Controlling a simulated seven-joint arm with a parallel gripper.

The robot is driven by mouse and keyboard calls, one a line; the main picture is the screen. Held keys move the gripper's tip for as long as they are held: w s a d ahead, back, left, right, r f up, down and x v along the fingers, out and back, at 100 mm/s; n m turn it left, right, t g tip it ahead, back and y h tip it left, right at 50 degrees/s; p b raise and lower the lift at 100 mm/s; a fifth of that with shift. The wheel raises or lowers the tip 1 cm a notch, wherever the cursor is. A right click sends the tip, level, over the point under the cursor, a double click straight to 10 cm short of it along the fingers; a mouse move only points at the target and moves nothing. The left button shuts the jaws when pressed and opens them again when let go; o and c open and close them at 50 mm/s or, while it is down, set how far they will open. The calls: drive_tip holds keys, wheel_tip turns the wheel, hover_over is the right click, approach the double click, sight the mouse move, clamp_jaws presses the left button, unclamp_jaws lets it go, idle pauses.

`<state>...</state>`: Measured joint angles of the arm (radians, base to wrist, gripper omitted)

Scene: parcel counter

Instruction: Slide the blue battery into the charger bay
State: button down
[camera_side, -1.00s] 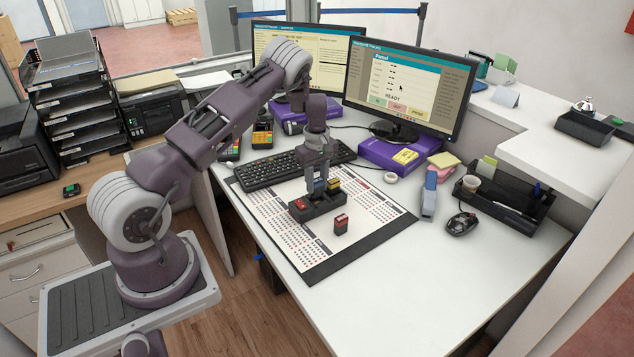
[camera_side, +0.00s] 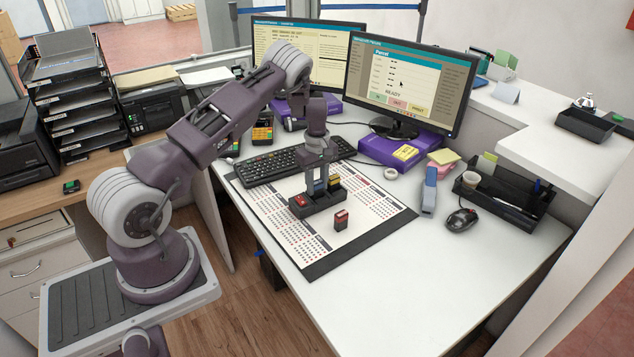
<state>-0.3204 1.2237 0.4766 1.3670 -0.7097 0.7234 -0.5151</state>
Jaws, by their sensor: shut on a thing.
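The black charger (camera_side: 324,203) stands on the printed desk mat. A red battery (camera_side: 301,201) sits in its left bay and a yellow battery (camera_side: 334,181) sits at its back right. The blue battery (camera_side: 320,186) is at the charger's middle, between the red and yellow ones. My gripper (camera_side: 320,183) points down over the charger and is shut on the blue battery. The fingers partly hide the blue battery, so I cannot tell how deep it sits in the bay.
A loose red battery (camera_side: 341,219) stands on the mat (camera_side: 310,257) in front of the charger. A black keyboard (camera_side: 285,166) lies behind. A stapler (camera_side: 429,192), mouse (camera_side: 461,220) and black organizer (camera_side: 503,200) are to the right. The front of the white desk is clear.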

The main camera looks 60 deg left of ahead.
drive_tip(key=shift+f, duration=0.2)
drive_tip(key=c, duration=0.9)
unclamp_jaws()
wheel_tip(320, 180, up, 7)
drive_tip(key=shift+r, duration=0.1)
